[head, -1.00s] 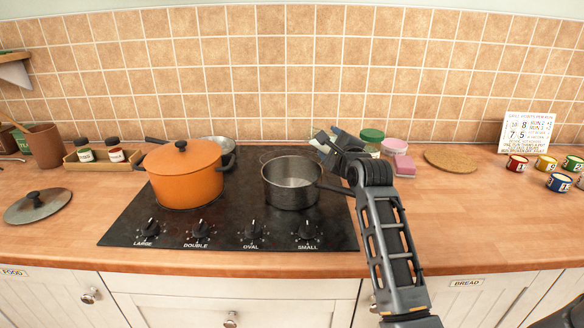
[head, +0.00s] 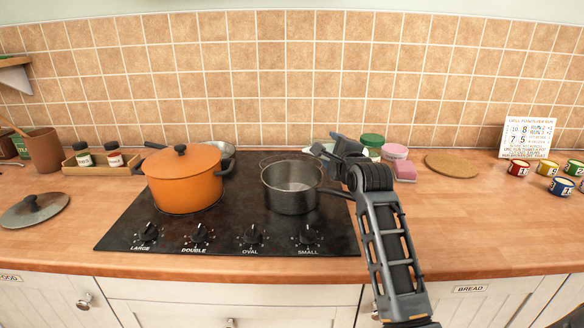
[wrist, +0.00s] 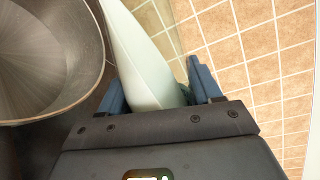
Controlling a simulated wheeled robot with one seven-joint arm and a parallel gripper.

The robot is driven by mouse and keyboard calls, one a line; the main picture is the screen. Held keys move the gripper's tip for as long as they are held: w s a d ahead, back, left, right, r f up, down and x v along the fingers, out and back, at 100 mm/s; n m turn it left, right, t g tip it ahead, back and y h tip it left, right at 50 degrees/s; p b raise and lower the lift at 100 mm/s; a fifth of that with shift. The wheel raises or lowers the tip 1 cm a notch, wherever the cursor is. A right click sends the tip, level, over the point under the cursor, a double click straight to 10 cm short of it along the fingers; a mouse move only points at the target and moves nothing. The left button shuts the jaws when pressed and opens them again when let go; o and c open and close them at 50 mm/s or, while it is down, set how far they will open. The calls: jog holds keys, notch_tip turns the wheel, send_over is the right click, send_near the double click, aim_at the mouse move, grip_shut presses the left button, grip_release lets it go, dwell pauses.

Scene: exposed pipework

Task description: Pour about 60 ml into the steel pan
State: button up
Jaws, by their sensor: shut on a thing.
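The steel pan (head: 291,190) stands upright on the right part of the black hob, its handle pointing right behind my arm. In the wrist view, part of its bowl (wrist: 45,60) fills the upper left; I cannot tell whether liquid is in it. My gripper (wrist: 160,85) is shut on a smooth pale green-white vessel (wrist: 143,60), which lies between the blue fingers and extends towards the pan's rim side. In the head view, my gripper (head: 325,152) is just right of and behind the pan, and mostly hides the vessel. The vessel's mouth and contents are not visible.
An orange lidded pot (head: 184,182) stands left of the pan on the hob (head: 225,225). Green (head: 372,141) and pink (head: 396,152) containers stand close behind my wrist. The right-hand worktop front is clear.

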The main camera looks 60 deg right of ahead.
jog(key=shift+w+a+r+p, duration=0.2)
jog(key=shift+w+r+p, duration=0.05)
jog(key=shift+r+p, duration=0.1)
jog(key=shift+w+a+r+n+p, duration=0.3)
jog(key=shift+w+r+n+p, duration=0.1)
jog(key=shift+n, duration=0.3)
jog(key=shift+f+n+g, duration=0.2)
jog(key=shift+n+g, duration=0.1)
jog(key=shift+n, duration=0.4)
dwell(1.6)
